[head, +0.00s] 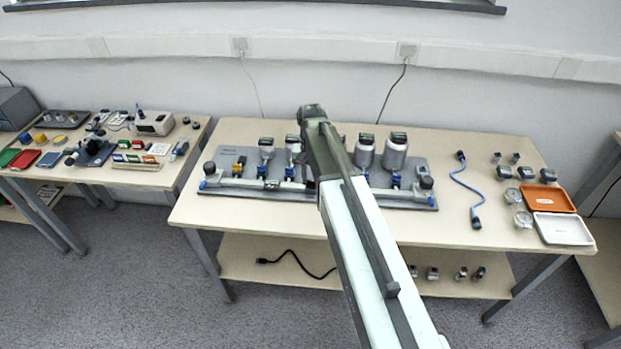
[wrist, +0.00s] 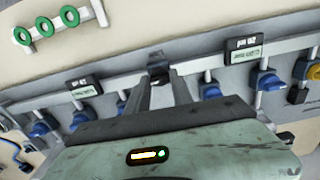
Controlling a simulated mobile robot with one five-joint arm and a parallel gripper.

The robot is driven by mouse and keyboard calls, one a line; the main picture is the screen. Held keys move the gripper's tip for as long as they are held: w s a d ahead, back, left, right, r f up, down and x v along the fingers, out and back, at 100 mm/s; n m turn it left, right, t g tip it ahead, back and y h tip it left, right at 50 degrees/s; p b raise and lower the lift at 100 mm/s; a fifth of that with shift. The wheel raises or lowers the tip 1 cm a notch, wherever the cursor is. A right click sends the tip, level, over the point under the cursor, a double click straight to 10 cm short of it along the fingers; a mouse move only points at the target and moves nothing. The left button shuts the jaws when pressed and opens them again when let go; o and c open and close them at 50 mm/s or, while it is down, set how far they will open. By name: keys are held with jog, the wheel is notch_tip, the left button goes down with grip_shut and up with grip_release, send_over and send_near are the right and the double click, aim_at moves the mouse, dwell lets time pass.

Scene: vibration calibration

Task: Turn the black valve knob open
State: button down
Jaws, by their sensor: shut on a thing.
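In the wrist view my gripper (wrist: 160,83) reaches to the grey pipe rail with its two fingers shut on the small black valve knob (wrist: 158,70). The fingers hide much of the knob, so its turn angle cannot be told. In the head view my arm covers the middle of the manifold board (head: 222,158), and the fingertips and the held knob are hidden behind it.
Blue valves (wrist: 262,79) and black label plates (wrist: 243,43) line the rail on both sides of my gripper. Metal canisters (head: 394,153) stand behind the rail. A blue cable (head: 465,186) and trays (head: 563,229) lie to the right.

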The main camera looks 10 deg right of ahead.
aim_at(311, 182)
jog(key=c, duration=1.1)
grip_release()
notch_tip(311, 182, up, 8)
jog(key=p, duration=0.8)
jog(key=shift+f, duration=0.1)
jog(key=shift+s, duration=0.15)
jog(key=s+n, duration=0.1)
jog(key=s, duration=0.3)
jog(key=s+n, duration=0.1)
jog(key=s, duration=0.4)
jog(key=s+n, duration=0.1)
jog(key=s, duration=0.4)
jog(key=shift+s+a+n, duration=0.15)
jog(key=shift+s+n, duration=0.1)
jog(key=shift+n, duration=0.15)
